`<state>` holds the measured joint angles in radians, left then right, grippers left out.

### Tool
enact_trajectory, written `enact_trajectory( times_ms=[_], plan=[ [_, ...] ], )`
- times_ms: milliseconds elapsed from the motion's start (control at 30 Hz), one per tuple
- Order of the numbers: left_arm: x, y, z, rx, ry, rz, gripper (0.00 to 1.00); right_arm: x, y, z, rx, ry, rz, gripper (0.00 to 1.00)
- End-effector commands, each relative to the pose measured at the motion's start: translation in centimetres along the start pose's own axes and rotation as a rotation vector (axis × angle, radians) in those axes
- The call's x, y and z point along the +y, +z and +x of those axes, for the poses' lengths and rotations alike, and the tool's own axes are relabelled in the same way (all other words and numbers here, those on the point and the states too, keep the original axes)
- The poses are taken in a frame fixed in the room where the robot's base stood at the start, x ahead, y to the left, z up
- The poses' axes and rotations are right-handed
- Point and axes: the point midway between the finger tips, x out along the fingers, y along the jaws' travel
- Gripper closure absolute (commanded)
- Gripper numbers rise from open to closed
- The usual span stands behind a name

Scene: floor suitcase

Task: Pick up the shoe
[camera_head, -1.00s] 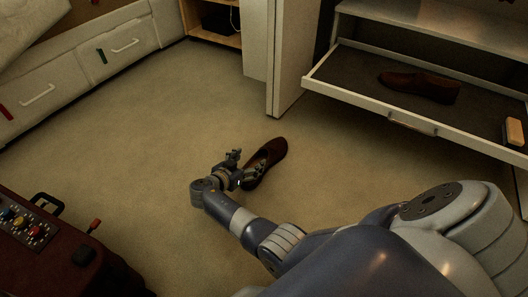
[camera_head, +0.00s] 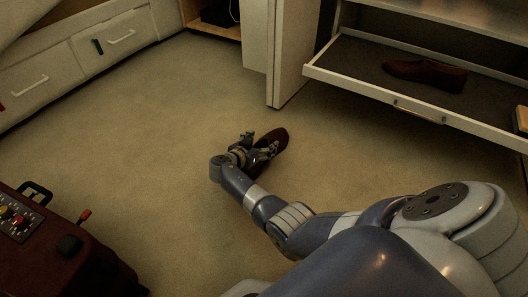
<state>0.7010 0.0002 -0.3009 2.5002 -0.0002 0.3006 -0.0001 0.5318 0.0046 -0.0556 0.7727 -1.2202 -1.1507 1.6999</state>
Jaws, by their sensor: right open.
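A dark brown shoe (camera_head: 279,137) lies on the carpeted floor in the middle of the head view. My right gripper (camera_head: 262,146) is open and is over the shoe's near-left part, covering much of it. Whether the fingers touch the shoe cannot be told. A second brown shoe (camera_head: 425,73) lies in the pulled-out drawer (camera_head: 340,79) at the right. My left gripper is not in view.
The open drawer juts out low at the right, beside a white cabinet panel (camera_head: 288,60). A dark red suitcase (camera_head: 75,262) stands at the lower left. White drawers (camera_head: 70,65) line the upper left. The floor between is clear.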

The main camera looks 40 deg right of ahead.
Motion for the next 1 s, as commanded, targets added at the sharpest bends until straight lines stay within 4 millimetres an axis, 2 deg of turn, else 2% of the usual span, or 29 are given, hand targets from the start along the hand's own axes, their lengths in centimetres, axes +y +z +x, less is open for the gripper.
enact_trajectory(
  times_ms=[33,300,333,733,1000],
  plan=[
    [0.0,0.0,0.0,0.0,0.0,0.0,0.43,0.0,0.0,0.0,0.0,0.0,0.0,0.34],
    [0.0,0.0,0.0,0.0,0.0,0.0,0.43,0.0,0.0,0.0,0.0,0.0,0.0,0.95],
    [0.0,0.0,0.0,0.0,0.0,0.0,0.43,0.0,0.0,0.0,0.0,0.0,-0.001,1.0],
    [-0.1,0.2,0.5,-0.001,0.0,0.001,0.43,0.0,-0.7,-0.3,0.002,0.0,0.001,1.0],
    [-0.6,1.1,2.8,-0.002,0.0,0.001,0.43,0.0,-3.3,-1.4,0.002,0.0,0.001,1.0]
  ],
)
